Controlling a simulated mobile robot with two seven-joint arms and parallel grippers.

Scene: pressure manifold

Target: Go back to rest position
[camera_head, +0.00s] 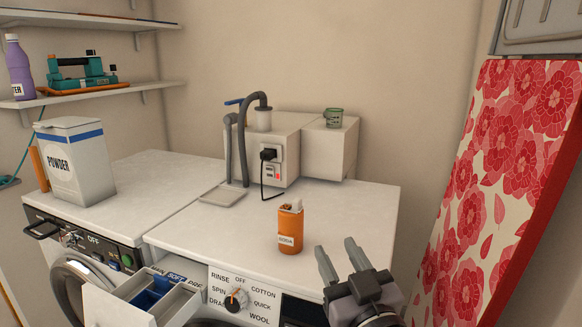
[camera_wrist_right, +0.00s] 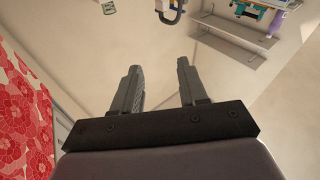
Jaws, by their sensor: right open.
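My right gripper (camera_head: 343,261) is in the lower right of the head view, in front of the washing machine's right front edge. Its two fingers point up and stand apart with nothing between them. In the right wrist view the fingers (camera_wrist_right: 160,82) are also spread and empty, with the wall behind them. An orange soda container (camera_head: 290,229) stands upright on the machine top, left of the gripper and apart from it. My left gripper does not show in either view.
A washing machine (camera_head: 330,205) has its detergent drawer (camera_head: 170,300) pulled out. A powder box (camera_head: 75,165) stands on the left machine. A red floral ironing board (camera_head: 510,170) leans at the right, near my right arm.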

